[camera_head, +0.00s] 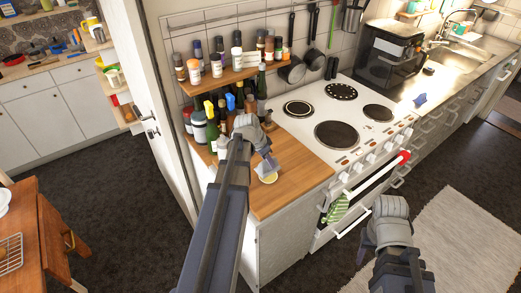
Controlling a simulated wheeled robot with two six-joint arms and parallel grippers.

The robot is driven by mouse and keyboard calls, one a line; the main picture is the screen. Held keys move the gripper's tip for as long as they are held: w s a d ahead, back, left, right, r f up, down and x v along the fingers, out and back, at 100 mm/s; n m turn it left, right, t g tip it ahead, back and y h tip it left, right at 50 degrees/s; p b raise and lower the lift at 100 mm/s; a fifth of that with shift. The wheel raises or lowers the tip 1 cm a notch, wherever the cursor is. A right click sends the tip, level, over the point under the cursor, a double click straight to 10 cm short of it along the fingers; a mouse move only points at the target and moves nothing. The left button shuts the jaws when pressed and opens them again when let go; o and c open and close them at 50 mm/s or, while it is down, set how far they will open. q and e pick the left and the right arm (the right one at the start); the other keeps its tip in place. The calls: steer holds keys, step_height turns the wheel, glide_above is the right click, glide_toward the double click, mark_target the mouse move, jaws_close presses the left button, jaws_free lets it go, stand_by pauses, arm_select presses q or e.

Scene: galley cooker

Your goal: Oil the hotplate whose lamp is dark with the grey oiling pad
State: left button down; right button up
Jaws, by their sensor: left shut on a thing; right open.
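The white cooker (318,98) has several dark round hotplates, among them the large front-left one (336,134), the ringed rear-left one (297,108), the rear-right one (341,91) and the front-right one (377,112). Its front panel has small lamps and knobs, too small to tell which lamp is dark. My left gripper (266,162) is low over the wooden worktop (300,180), left of the cooker. It is shut on what looks like the grey oiling pad, mostly hidden by the fingers. A pale yellow round dish (269,177) lies just below it. My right gripper (366,245) is open and empty before the oven.
Bottles and jars crowd the worktop's back and the spice shelf (215,80). A black appliance (389,55) stands right of the cooker.

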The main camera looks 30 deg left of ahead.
mark_target(268, 168)
arm_select(q)
step_height(268, 168, up, 4)
steer(key=p, duration=0.3)
steer(key=shift+d+f, duration=0.15)
steer(key=shift+f, duration=0.25)
step_height(268, 168, down, 6)
steer(key=b, duration=0.6)
steer(key=shift+f+b, duration=0.5)
steer(key=shift+b, duration=0.25)
stand_by(1.4)
step_height(268, 168, up, 7)
steer(key=p, duration=0.7)
steer(key=shift+r, duration=0.1)
stand_by(0.5)
